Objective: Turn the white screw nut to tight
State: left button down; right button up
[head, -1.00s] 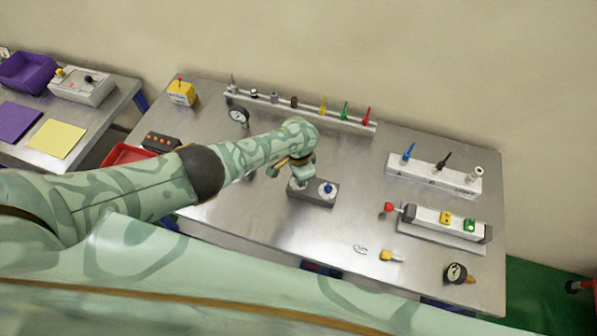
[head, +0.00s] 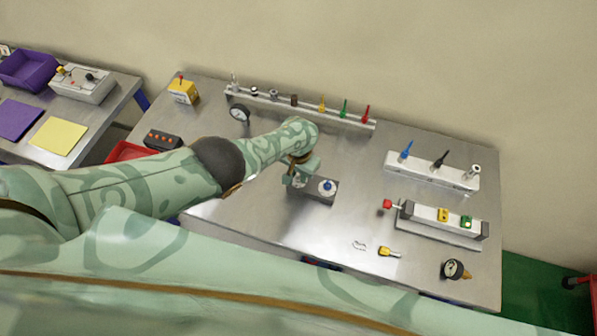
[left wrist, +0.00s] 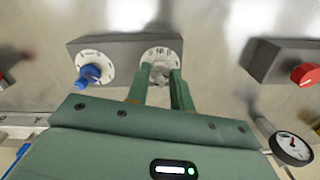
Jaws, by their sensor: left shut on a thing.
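The white screw nut (left wrist: 161,72) sits on a white marked dial on a dark grey block (left wrist: 120,48). My left gripper (left wrist: 160,84) is shut on this nut, with one green finger on each side of it. The nut's pointer direction is hard to read between the fingers. In the head view my left gripper (head: 297,180) is over the left end of the block (head: 318,198) and hides the white nut there. A blue nut (left wrist: 90,74) on a second white dial stands beside it, and it also shows in the head view (head: 327,186). My right gripper is not in view.
A rail of several coloured fittings (head: 300,103) runs along the back. A white block with several plugs (head: 431,172) and a unit with a red knob (head: 440,218) stand at the right. A gauge (head: 455,269) lies front right. A red tray (head: 130,152) is at the left.

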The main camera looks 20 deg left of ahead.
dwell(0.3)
pick_arm(q)
jog(key=c, duration=1.2)
grip_release()
jog(key=shift+r, duration=0.1)
notch_tip(320, 180, up, 9)
jog(key=p, duration=0.8)
jog(key=shift+d+r, duration=0.1)
jog(key=shift+r, duration=0.1)
notch_tip(320, 180, up, 7)
jog(key=shift+f, duration=0.1)
